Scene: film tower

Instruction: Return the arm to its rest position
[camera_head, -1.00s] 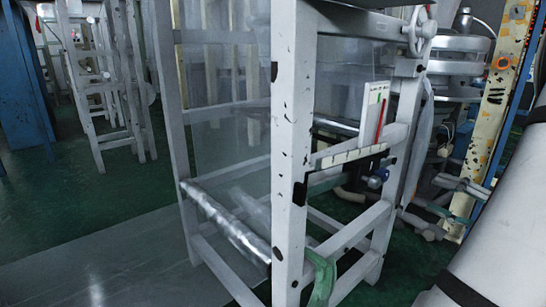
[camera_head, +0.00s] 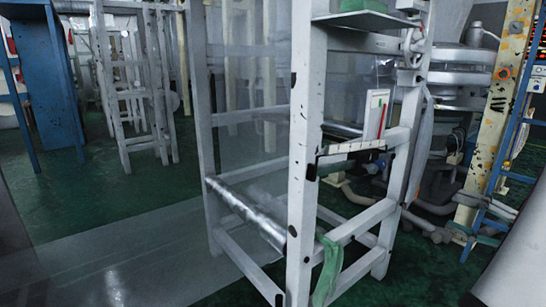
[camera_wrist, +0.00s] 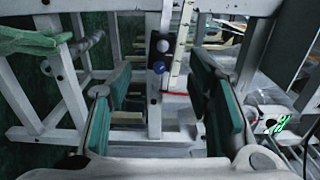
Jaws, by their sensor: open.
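My gripper (camera_wrist: 165,105) shows in the wrist view with its two green-padded fingers spread apart. Nothing is between the fingers. Beyond them stands part of a white metal frame, with a dark box bearing a blue knob on its upright. In the head view my gripper is not seen; pale rounded parts at the lower right and left edges are probably mine. The white film tower frame (camera_head: 302,190) stands in the middle of that view, with clear film and a shiny roller (camera_head: 245,215) low inside it.
A green cloth (camera_head: 328,270) hangs on the frame's lower bar. A blue cabinet (camera_head: 50,85) stands at the left. A yellowish post (camera_head: 497,115) and blue ladder-like rails (camera_head: 505,165) are at the right. Green floor (camera_head: 95,205) lies open on the left.

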